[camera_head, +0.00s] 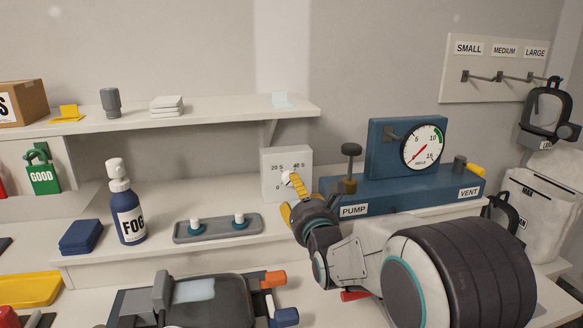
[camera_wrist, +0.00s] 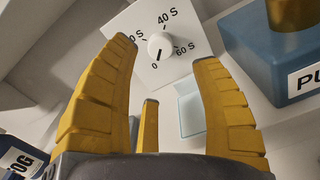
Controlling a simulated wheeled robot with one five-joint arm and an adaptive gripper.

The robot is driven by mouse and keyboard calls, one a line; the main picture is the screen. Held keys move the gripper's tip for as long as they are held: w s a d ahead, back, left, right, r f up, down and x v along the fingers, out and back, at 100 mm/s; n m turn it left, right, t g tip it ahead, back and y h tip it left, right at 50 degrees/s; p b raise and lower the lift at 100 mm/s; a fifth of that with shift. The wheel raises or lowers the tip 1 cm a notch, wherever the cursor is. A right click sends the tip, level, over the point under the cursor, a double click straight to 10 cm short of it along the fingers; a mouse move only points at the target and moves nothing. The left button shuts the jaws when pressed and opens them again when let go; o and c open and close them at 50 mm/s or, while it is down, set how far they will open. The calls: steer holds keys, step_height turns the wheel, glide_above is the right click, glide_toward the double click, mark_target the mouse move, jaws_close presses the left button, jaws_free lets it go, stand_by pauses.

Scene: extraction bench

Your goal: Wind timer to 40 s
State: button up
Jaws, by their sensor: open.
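The timer is a white square panel (camera_head: 275,163) at the back of the bench, with a round white knob (camera_wrist: 160,46) on its face. In the wrist view it reads 0, 20 S, 40 S and 60 S, the 20 S partly hidden by a finger. The dark mark on the knob appears to point down toward 0. My gripper (camera_head: 291,198) is in front of the timer. In the wrist view its yellow fingers (camera_wrist: 165,52) are spread open on either side of the knob, apart from it, holding nothing.
The blue pump bench (camera_head: 400,195) with a gauge (camera_head: 423,148) stands just right of the timer. A grey tray with two knobs (camera_head: 218,229) and a FOG bottle (camera_head: 127,212) are to the left. A shelf (camera_head: 215,112) runs above, on the left.

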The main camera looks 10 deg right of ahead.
mark_target(289, 179)
steer(key=shift+w+n+p, duration=0.35)
steer(key=shift+w+n, duration=0.05)
steer(key=shift+w, duration=0.1)
steer(key=shift+w+p, duration=0.75)
steer(key=shift+w, duration=2.7)
jaws_close()
